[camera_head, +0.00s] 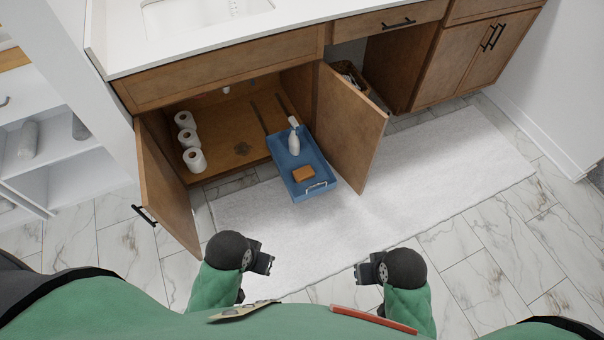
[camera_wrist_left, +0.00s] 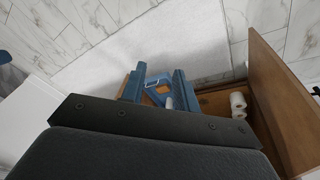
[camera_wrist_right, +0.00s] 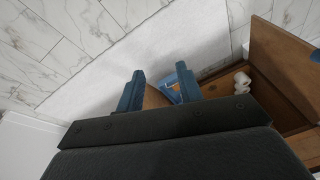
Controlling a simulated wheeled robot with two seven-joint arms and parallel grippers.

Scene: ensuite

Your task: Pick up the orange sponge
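The orange sponge (camera_head: 303,173) lies in the front part of a blue pull-out tray (camera_head: 329,186), near its front handle. A white bottle (camera_head: 294,142) stands behind it in the same tray. My left gripper (camera_head: 268,260) and right gripper (camera_head: 361,272) are in front of the tray, apart from it, with nothing held. In the left wrist view, the fingers (camera_wrist_left: 157,88) are spread, with the sponge (camera_wrist_left: 163,89) seen between them in the distance. In the right wrist view, the fingers (camera_wrist_right: 163,90) are also spread; the sponge is not clearly visible there.
The tray extends from an open cabinet with a left door (camera_head: 166,187) and right door (camera_head: 349,129) swung outward on either side. Several toilet rolls (camera_head: 194,160) stand inside at left. A white rug (camera_head: 420,185) covers the floor in front.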

